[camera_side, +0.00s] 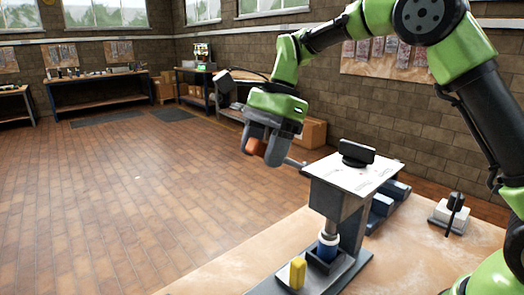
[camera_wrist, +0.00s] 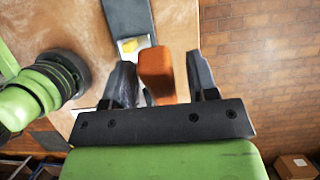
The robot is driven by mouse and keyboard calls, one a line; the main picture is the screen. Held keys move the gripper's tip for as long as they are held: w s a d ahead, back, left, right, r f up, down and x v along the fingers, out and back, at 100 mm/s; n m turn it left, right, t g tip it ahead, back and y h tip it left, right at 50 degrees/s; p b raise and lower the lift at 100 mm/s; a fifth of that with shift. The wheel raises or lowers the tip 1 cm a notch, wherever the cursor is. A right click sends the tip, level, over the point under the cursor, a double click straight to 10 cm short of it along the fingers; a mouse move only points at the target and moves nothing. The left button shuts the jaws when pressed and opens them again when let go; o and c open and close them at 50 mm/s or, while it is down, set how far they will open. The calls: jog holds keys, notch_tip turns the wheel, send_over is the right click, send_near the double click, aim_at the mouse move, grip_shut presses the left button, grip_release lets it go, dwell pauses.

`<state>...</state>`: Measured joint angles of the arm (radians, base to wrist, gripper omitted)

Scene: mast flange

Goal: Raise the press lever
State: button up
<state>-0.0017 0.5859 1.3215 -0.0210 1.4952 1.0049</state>
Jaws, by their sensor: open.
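The press (camera_side: 349,174) stands on the bench with a pale top plate and a grey column. Its lever (camera_side: 296,164) sticks out from the top toward the left and ends in an orange grip (camera_side: 257,147). My gripper (camera_side: 262,158) is at that grip, pointing down, with its jaws open. In the wrist view the orange grip (camera_wrist: 157,74) lies between the two dark fingers, nearer the left one, with a clear gap to the right finger. Whether the left finger touches it, I cannot tell. The lever rod is mostly hidden in the wrist view.
Blue parts (camera_side: 388,200) lie behind the column. A white-based device with a black handle (camera_side: 448,213) stands right. The space left of the bench is open floor.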

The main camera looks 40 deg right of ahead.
jog(key=shift+a+f, duration=0.15)
jog(key=shift+f, duration=0.15)
grip_shut()
jog(key=shift+r, duration=0.25)
dwell(0.5)
jog(key=shift+d+r+y, duration=0.55)
jog(key=shift+d+y, duration=0.1)
jog(key=shift+y, duration=0.15)
jog(key=d+r+y, duration=0.5)
jog(key=d+y, duration=0.5)
jog(key=d, duration=0.1)
jog(key=shift+d+r, duration=0.2)
jog(key=shift+d, duration=0.2)
